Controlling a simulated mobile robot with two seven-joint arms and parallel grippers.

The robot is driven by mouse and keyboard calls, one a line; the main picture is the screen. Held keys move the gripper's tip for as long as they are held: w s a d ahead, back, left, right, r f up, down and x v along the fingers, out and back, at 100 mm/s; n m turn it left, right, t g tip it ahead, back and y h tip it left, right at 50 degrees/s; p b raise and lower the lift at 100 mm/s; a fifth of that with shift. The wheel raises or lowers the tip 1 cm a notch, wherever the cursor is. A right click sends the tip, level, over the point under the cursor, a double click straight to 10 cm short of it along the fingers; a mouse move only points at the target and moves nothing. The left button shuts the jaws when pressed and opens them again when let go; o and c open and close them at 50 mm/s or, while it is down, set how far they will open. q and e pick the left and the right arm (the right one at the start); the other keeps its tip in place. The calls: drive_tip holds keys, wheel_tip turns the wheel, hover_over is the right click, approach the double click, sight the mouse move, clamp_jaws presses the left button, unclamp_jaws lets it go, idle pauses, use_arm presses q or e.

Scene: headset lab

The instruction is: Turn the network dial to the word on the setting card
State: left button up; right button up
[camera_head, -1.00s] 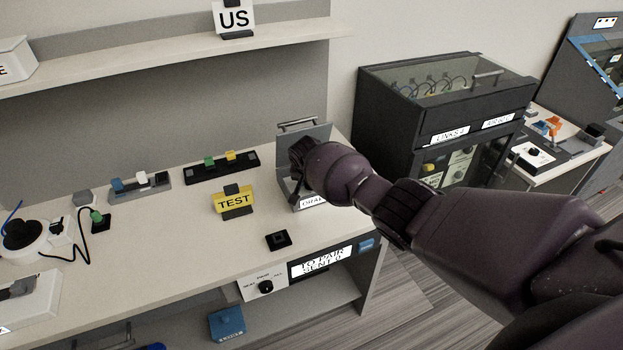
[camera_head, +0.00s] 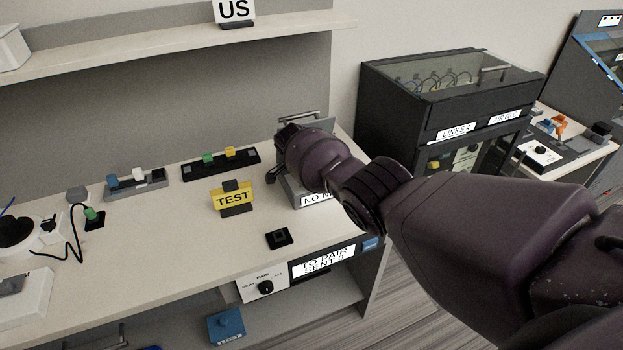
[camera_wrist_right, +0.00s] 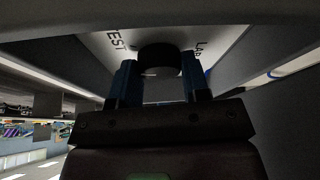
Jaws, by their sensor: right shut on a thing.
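The yellow setting card (camera_head: 232,197) reads TEST and stands upright on the workbench. The dial's pointer cannot be made out. In the head view my right arm hides the dial and most of the grey unit's face. My left gripper is not in view.
Another black knob (camera_head: 265,288) sits on the bench's front panel beside a "TO PAIR" sign (camera_head: 322,262). A small black socket (camera_head: 279,239) and connector strips (camera_head: 221,163) lie on the benchtop. A dark cabinet (camera_head: 430,100) stands to the right.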

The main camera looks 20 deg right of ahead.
drive_tip(key=shift+m, duration=0.3)
drive_tip(key=o, duration=0.9)
drive_tip(key=shift+r, duration=0.15)
